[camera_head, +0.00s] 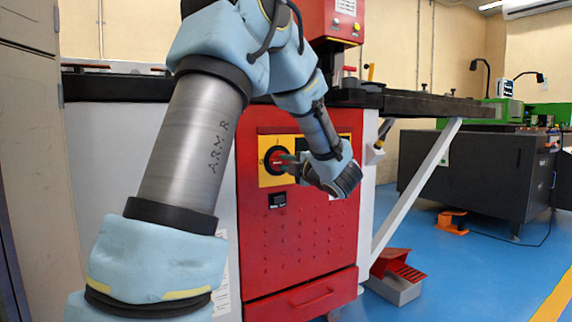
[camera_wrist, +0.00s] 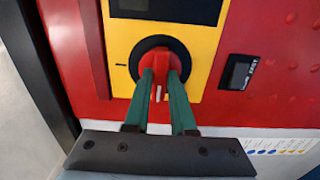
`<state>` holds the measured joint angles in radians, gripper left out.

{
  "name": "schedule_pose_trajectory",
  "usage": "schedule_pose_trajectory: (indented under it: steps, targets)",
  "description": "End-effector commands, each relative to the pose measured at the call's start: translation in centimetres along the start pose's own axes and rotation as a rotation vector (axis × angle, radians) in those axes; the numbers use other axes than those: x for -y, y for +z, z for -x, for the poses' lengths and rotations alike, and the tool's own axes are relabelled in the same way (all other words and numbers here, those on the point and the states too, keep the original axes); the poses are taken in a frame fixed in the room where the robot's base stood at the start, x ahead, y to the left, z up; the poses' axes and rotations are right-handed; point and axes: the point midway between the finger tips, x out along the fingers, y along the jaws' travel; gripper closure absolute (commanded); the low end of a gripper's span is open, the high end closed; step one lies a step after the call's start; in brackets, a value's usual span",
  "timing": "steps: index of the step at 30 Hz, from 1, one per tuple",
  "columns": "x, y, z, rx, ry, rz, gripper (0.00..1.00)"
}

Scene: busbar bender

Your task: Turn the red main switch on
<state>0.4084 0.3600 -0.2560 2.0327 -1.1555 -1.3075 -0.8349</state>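The red main switch (camera_head: 274,160) is a round red knob with a black ring on a yellow plate (camera_head: 264,176), on the front of the red cabinet. In the wrist view the knob (camera_wrist: 160,62) sits at the upper middle, with a white line on it pointing down toward my gripper. A short dark mark shows on the plate at the left of the knob. My gripper (camera_wrist: 160,80) has two green fingers whose tips lie on either side of the knob's red handle and appear closed on it. In the head view my gripper (camera_head: 284,163) reaches the switch from the right. The finger contact is partly hidden.
A small black display (camera_head: 277,200) is below the switch, and a dark screen (camera_wrist: 165,8) is beside it. The black machine table (camera_head: 420,104) overhangs at the right on a white brace (camera_head: 415,190). A red foot pedal (camera_head: 398,268) stands on the blue floor.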

Motion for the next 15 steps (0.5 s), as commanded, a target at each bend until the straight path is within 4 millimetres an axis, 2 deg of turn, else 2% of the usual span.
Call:
schedule_pose_trajectory:
  steps: [1,6,15]
  targets:
    - [0.0,0.0,0.01,0.0,0.0,0.0,0.83]
    - [0.0,0.0,0.01,0.0,0.0,0.0,1.0]
    - [0.01,0.0,0.02,0.0,0.0,0.0,1.0]
